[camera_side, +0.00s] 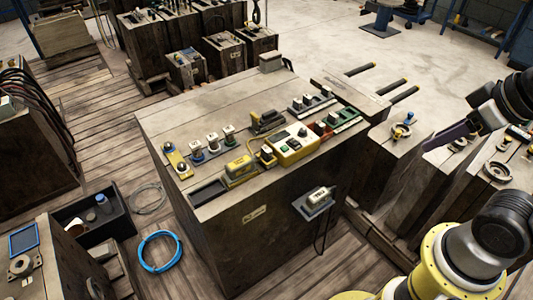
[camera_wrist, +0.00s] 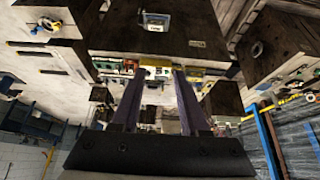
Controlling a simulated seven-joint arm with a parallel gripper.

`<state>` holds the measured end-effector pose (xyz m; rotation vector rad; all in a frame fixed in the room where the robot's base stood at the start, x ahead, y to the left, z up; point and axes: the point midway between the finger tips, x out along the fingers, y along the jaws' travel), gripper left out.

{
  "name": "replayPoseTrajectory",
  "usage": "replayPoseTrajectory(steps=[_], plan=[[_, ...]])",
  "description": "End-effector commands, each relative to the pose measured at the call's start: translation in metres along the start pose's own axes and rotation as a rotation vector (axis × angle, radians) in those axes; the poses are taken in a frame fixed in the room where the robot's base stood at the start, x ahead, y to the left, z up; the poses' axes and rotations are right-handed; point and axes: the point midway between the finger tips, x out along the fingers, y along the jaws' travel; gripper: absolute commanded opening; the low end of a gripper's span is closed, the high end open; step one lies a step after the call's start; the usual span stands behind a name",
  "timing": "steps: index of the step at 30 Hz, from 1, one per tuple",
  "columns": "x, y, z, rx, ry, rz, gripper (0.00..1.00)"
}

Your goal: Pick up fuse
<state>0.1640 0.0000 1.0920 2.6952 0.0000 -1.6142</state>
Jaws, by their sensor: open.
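I cannot tell for certain which part is the fuse. Small white-topped upright parts (camera_side: 212,141) stand in a row on top of the large dark wooden block (camera_side: 240,88). A pale piece (camera_side: 318,195) sits on a grey holder on the block's front face. My gripper (camera_side: 427,150) is to the right of the block, with a purple finger showing and clear of the parts. In the wrist view, its two purple fingers (camera_wrist: 157,72) are spread apart and empty.
A yellow box with buttons (camera_side: 290,145) stands on the block among green, red and white parts. Other wooden blocks stand to the right, left and back. A blue coil (camera_side: 160,251) and a black bin (camera_side: 92,222) lie on the plank floor. The block's back top is mostly bare.

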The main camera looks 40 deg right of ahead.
Motion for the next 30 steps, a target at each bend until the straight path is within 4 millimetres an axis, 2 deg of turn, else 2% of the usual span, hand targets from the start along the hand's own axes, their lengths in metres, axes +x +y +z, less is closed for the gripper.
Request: replayPoseTrajectory(steps=[10, 13, 17, 18, 22, 26, 30], plan=[[0.000, 0.000, 0.000, 0.006, 0.001, 0.000, 0.33], [-0.003, 0.001, -0.012, 0.043, 0.046, 0.004, 0.33], [-0.014, 0.005, -0.059, 0.094, 0.147, 0.017, 0.33], [-0.014, 0.005, -0.076, 0.107, 0.166, 0.019, 0.33], [-0.001, 0.003, -0.133, 0.131, 0.198, 0.019, 0.33], [0.029, -0.006, -0.185, 0.140, 0.200, 0.013, 0.33], [0.083, -0.023, -0.233, 0.133, 0.178, 0.004, 0.33]])
